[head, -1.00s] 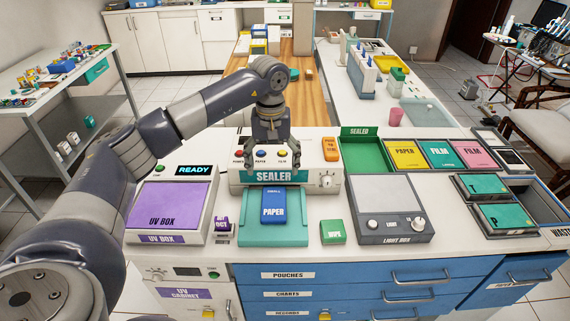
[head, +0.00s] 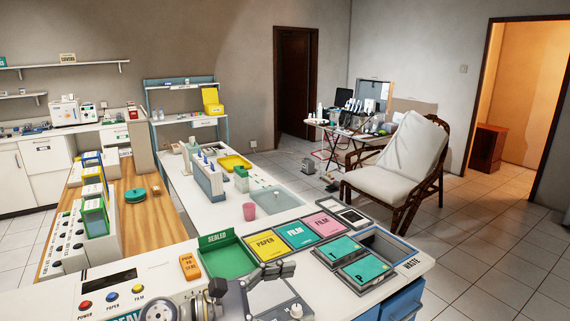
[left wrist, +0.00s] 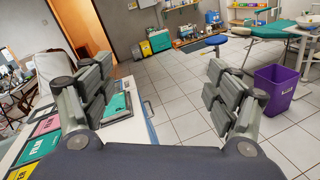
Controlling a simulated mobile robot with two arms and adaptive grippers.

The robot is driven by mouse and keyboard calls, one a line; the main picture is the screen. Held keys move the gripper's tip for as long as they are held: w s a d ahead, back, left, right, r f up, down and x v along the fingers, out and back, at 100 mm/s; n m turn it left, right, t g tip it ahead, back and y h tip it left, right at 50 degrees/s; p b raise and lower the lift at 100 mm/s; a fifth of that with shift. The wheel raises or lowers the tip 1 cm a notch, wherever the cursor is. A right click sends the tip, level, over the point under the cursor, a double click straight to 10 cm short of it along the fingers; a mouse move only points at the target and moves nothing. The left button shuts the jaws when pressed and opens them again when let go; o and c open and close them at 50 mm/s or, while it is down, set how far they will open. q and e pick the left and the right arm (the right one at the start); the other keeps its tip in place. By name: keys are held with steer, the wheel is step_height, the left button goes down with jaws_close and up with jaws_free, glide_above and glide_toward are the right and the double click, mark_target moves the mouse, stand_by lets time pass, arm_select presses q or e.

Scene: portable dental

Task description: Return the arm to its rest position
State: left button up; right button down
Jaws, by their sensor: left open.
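My left arm is the arm in view. Beyond the fingers are the tiled floor and part of the counter. My right gripper is not in view.
A pink cup (head: 249,211) stands farther back. A wicker chair (head: 396,170) is beyond. A purple bin (left wrist: 272,92) stands on open floor.

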arm_select(q)
steer(key=w+a+r+n+t+y, duration=0.2)
steer(key=a+n+t+y, duration=0.4)
steer(key=n, duration=0.7)
steer(key=w+a+r+n+t+y, duration=0.1)
steer(key=a+n+t, duration=0.2)
steer(key=n+t, duration=0.7)
steer(key=s+a+f+n+g+y, duration=0.3)
steer(key=a+f+n+y, duration=0.3)
steer(key=n, duration=0.4)
steer(key=s+a+f+n+g+y, duration=0.25)
steer(key=a+f+n+y, duration=0.2)
steer(key=f+n, duration=0.45)
steer(key=s+a+f+n+g, duration=0.1)
steer(key=s+f+n+g, duration=0.5)
steer(key=s, duration=0.6)
steer(key=s+a+f+n+g, duration=0.1)
steer(key=s+f+n+g, duration=0.45)
steer(key=s+f, duration=0.55)
step_height(320, 180, down, 23)
steer(key=s+m+g, duration=0.1)
steer(key=s+g, duration=0.1)
steer(key=s+a+f+g, duration=0.1)
steer(key=s+a+f, duration=0.2)
steer(key=s+f, duration=1.4)
steer(key=shift+s+a+h, duration=0.2)
steer(key=shift+s+h, duration=0.05)
steer(key=shift+h, duration=0.1)
